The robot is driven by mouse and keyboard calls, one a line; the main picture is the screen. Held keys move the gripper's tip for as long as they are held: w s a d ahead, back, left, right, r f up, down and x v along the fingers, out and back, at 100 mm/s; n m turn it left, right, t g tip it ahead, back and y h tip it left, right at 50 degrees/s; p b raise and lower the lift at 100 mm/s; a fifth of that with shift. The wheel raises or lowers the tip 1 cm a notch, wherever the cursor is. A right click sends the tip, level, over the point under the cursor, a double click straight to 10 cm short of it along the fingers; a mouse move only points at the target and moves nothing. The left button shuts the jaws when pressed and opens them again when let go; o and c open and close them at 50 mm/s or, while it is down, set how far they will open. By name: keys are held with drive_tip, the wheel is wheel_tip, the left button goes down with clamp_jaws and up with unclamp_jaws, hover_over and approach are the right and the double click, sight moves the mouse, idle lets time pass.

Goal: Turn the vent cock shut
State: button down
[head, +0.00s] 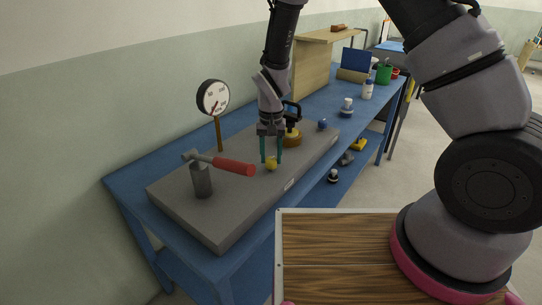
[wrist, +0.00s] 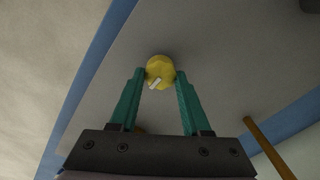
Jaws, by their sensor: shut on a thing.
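The small round yellow knob (head: 271,164), which looks like the vent cock, sits on the grey slab (head: 225,225). It also shows in the wrist view (wrist: 160,68), with a short white mark slanting across its lower edge. My gripper (head: 271,158) points down at it, its teal fingers on either side of the knob. In the wrist view my gripper (wrist: 160,75) is shut on the knob, a fingertip at each side. Whether the knob is in the open or shut position cannot be told.
A red-handled lever (head: 234,165) on a grey post stands left of my gripper, close by. A dial gauge (head: 213,98) stands behind. A brass fitting with a black handle (head: 292,138) and a blue knob (head: 323,124) are to the right. Bottles (head: 346,107) stand farther along the blue bench.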

sight(271, 158)
idle(0.4)
drive_tip(key=shift+c, duration=1.9)
unclamp_jaws()
wheel_tip(271, 158, up, 11)
